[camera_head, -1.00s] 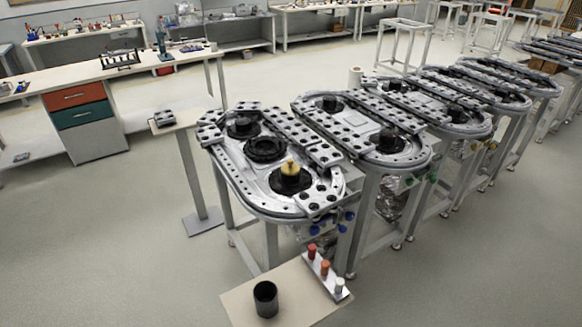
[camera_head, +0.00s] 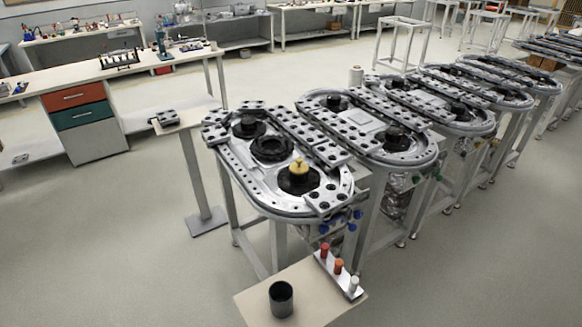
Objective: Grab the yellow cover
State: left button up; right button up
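The yellow cover (camera_head: 298,166) is a small yellow piece. It sits on top of a round black fixture (camera_head: 298,181) on the nearest oval ring track (camera_head: 262,197), toward that track's near right end.
A small beige table (camera_head: 255,300) in front holds a black cup (camera_head: 281,298) and a rack with red, orange and white pieces (camera_head: 338,266). A small stand (camera_head: 181,121) is left of the track. More ring tracks (camera_head: 375,120) extend right. The left floor is clear.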

aim_at(298, 167)
jog(key=j+z, duration=0.25)
jog(key=j, duration=0.8)
jog(key=i+j+z, duration=0.2)
jog(key=j, duration=0.3)
jog(key=j+z, duration=0.25)
jog(key=j, duration=0.25)
jog(key=i+j+z, duration=0.2)
jog(key=j, duration=0.3)
jog(key=j+z, duration=0.15)
jog(key=j, duration=0.35)
